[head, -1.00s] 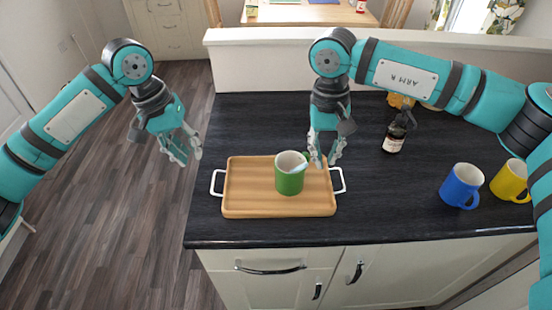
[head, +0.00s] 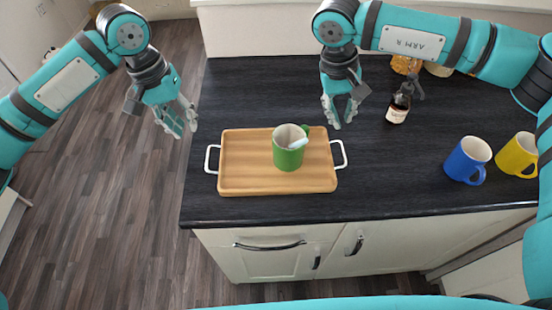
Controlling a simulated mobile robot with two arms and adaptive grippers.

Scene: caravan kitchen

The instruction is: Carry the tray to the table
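A wooden tray (head: 245,178) with white handles at its left and right ends lies on the dark counter (head: 300,95). My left gripper (head: 180,125) is open and empty, up and to the left of the tray's left handle (head: 210,158). My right gripper (head: 343,112) is open and empty, above and behind the tray's right handle (head: 340,154). Neither gripper touches the tray. The table is not in view now.
A blue mug (head: 467,160) and a yellow mug (head: 518,155) stand on the counter's right side. A low white wall (head: 260,32) runs behind the counter. Wooden floor (head: 90,210) is clear on the left.

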